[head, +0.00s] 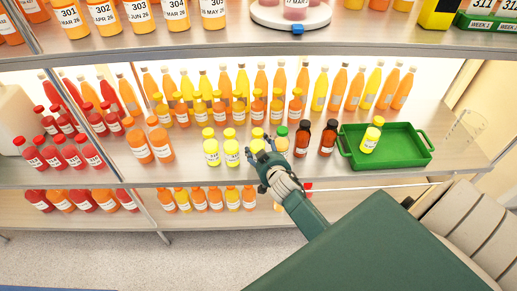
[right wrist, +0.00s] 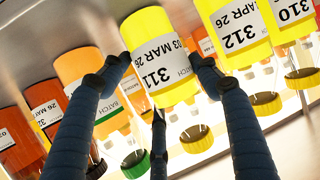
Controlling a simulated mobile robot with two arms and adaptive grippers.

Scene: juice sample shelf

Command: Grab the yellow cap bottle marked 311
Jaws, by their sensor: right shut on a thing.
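The bottle marked 311 (right wrist: 148,38) is yellow with a white label that also reads 03 MAR 26. In the right wrist view it sits between the dark fingers of my right gripper (right wrist: 160,85), which is shut on it. In the head view my right gripper (head: 264,163) is at the front edge of the middle shelf. It partly hides the yellow bottle (head: 257,137) there. I cannot tell whether this bottle still touches the shelf. Its cap is hard to make out in the wrist view. My left gripper is not in view.
Yellow bottles (head: 231,152) stand to the left, one marked 312 (right wrist: 236,30). A green-capped orange bottle (head: 282,142) is close on the right, then two dark brown bottles (head: 328,138). A green tray (head: 408,153) holds one yellow bottle (head: 371,136). The upper shelf hangs above.

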